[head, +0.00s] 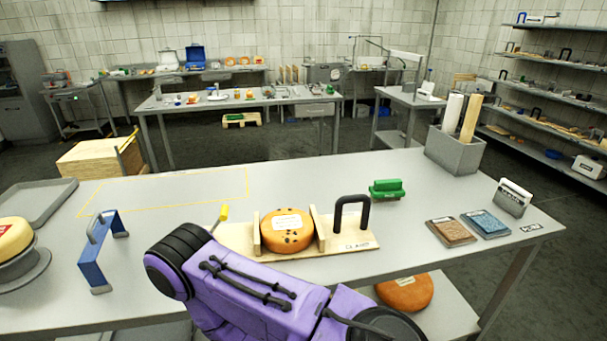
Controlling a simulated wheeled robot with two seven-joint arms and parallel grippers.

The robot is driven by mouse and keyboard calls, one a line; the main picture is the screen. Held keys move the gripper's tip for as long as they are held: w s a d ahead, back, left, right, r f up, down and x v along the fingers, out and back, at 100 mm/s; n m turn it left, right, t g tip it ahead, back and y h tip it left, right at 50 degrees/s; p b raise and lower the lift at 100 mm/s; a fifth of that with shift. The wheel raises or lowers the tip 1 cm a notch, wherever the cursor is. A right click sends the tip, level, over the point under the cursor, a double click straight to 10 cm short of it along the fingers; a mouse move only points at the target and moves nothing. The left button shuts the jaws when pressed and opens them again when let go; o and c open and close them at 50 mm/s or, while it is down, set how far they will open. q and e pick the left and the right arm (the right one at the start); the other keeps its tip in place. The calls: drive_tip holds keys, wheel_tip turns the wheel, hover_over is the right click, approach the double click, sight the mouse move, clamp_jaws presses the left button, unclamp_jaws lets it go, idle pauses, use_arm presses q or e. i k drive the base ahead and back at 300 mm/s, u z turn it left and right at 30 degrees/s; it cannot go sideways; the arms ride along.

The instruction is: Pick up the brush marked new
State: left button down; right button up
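A green object (386,189) that looks like a brush lies on the table right of the middle, behind the black handle. Any marking on it is too small to read. A grey block with a white top (513,197) stands near the table's right end; I cannot tell whether it is a brush, and its lettering is not legible. One of my purple arms crosses the lower middle of the head view, in front of the wooden cheese holder. Neither of my grippers shows in this view.
An orange cheese wheel (287,230) sits in a wooden holder (340,244) with a black handle (352,212). A blue-handled tool (93,266), a grey tray (38,201), a bin of rolls (455,152), and brown (451,232) and blue (486,223) pads share the table (300,174). The yellow-outlined area is clear.

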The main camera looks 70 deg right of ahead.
sight(389, 190)
drive_tip(key=u, duration=0.35)
drive_tip(key=k, duration=1.35)
drive_tip(key=z, duration=0.75)
